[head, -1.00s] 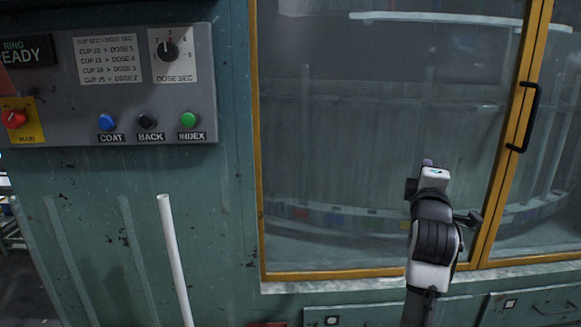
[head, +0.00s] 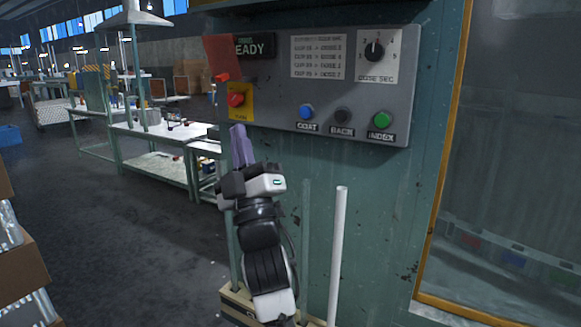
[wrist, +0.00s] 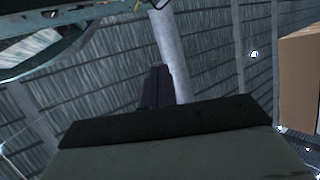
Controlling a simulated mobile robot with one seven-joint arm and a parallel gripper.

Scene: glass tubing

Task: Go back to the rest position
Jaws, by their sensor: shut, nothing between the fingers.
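My gripper (head: 240,146) is raised in the middle of the head view, its purple-grey fingers pointing up and together. It is empty. In the picture it stands just left of and below the grey control panel (head: 290,131); I cannot tell how far in front of it. In the wrist view the dark fingers (wrist: 156,86) are closed, with ribbed wall or roof sheeting and a pale pipe (wrist: 170,50) behind them.
A white upright rod (head: 338,250) stands to the right of my arm. Worktables (head: 150,130) are at the back left. Cardboard boxes (head: 20,265) edge the left. Dark floor (head: 120,240) between is open.

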